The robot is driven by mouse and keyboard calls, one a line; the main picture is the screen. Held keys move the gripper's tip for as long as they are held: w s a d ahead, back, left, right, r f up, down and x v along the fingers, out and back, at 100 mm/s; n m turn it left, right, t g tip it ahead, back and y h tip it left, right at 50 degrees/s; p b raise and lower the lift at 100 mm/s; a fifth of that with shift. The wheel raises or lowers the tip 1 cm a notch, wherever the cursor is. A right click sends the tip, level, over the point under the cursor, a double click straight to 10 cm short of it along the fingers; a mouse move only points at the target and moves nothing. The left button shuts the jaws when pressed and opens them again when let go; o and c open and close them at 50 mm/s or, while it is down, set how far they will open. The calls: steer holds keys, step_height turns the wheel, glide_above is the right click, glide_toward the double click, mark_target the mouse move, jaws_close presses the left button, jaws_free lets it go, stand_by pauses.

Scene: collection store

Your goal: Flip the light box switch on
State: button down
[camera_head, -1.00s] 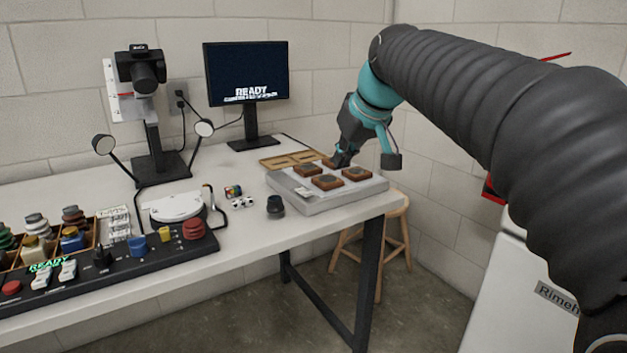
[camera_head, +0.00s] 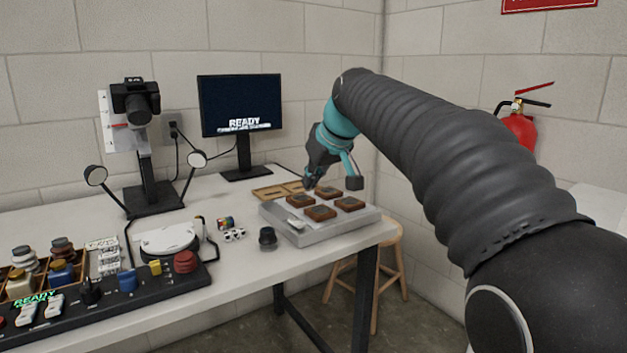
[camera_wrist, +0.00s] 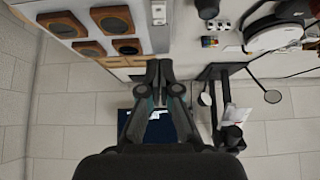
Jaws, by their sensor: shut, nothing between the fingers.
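The light box (camera_head: 325,230) looks to be the low grey box at the right end of the table, with several brown framed pieces on top. A small pale part (camera_head: 297,226) sits at its front left edge; a small light part, perhaps the switch (camera_wrist: 158,13), shows on the box's edge strip in the wrist view. I cannot tell its position. My gripper (camera_head: 309,184) is above the back left side of the box, pointing down. In the wrist view my gripper (camera_wrist: 160,68) has its fingers together and empty, just beyond the end of that strip.
A wooden tray (camera_head: 268,194) lies behind the box. A dark round knob-like object (camera_head: 267,237) stands left of it. A monitor (camera_head: 240,105), a camera stand (camera_head: 150,170) and a control panel (camera_head: 120,292) occupy the left. A stool (camera_head: 390,262) stands beyond the table's right end.

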glide_above(297, 222)
steer(key=s+d, duration=0.1)
steer(key=s, duration=0.1)
step_height(297, 222, down, 5)
steer(key=shift+d+f, duration=0.15)
steer(key=shift+f, duration=0.05)
steer(key=shift+s+d+f, duration=0.1)
steer(key=shift+s+f, duration=0.1)
steer(key=shift+f, duration=1.75)
